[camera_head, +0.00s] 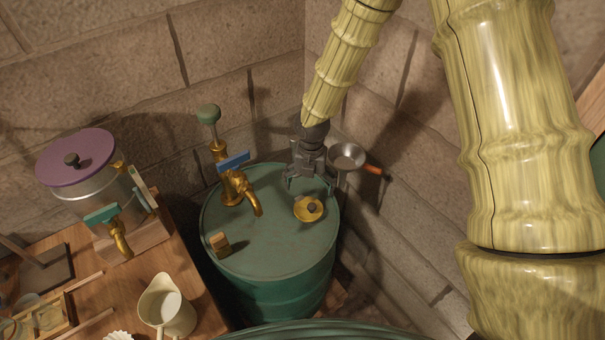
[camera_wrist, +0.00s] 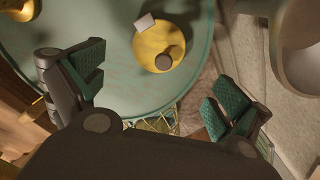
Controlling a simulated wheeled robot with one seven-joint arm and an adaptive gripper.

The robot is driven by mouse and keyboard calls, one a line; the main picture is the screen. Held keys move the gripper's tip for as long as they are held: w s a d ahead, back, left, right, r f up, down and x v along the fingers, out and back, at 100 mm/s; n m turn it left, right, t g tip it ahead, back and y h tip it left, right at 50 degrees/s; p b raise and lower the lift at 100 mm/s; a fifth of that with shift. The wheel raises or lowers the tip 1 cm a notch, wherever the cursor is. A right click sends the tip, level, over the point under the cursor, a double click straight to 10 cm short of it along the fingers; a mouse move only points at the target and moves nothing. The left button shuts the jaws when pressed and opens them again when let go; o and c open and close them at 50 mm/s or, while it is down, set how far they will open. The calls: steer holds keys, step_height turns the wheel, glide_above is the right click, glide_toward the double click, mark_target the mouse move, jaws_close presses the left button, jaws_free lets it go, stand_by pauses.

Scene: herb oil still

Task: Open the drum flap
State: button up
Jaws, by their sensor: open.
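The green drum (camera_head: 262,262) stands in the corner, and its top shows in the wrist view (camera_wrist: 105,28). A round yellow flap (camera_head: 301,213) with a dark knob (camera_head: 311,208) lies on the drum's top near the right rim, looking shut. In the wrist view the flap (camera_wrist: 147,45) and its knob (camera_wrist: 173,54) are ahead of the fingers, with a pale small block (camera_wrist: 145,22) at the flap's edge. My gripper (camera_head: 309,186) is open and empty above the drum's back right rim, apart from the knob. Its spread fingers (camera_wrist: 158,88) also show in the wrist view.
A brass tap (camera_head: 240,188) with a blue handle and a small brass block (camera_head: 219,243) are on the drum's left side. A pan (camera_head: 347,157) hangs at the right wall. A wooden table (camera_head: 180,262) with a purple-lidded pot (camera_head: 95,150) and cream jug (camera_head: 168,308) stands left.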

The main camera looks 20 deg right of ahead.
mark_target(308, 207)
steer(key=shift+s+f, duration=0.15)
steer(key=shift+f, duration=0.05)
steer(key=shift+s+a+f+p, duration=0.25)
steer(key=shift+s+f+p, duration=0.1)
steer(key=shift+s+f, duration=0.2)
steer(key=shift+s+a+f+p, duration=0.2)
steer(key=shift+s+f+p, duration=0.15)
steer(key=shift+s+f, duration=0.2)
steer(key=f, duration=0.1)
steer(key=w+f, duration=0.1)
steer(key=f, duration=0.1)
steer(key=w+f+p, duration=0.1)
steer(key=f, duration=0.1)
steer(key=shift+d+f, duration=0.1)
steer(key=shift+s+f, duration=0.35)
steer(key=shift+s, duration=0.15)
steer(key=shift+w+f+p, duration=0.3)
steer(key=shift+f+p, duration=0.05)
steer(key=shift+f, duration=0.4)
steer(key=shift+s+r, duration=0.2)
steer(key=shift+w+f, duration=0.1)
steer(key=shift+f, duration=0.05)
steer(key=c, duration=1.6)
steer(key=shift+s, duration=0.25)
steer(key=shift+c, duration=1)
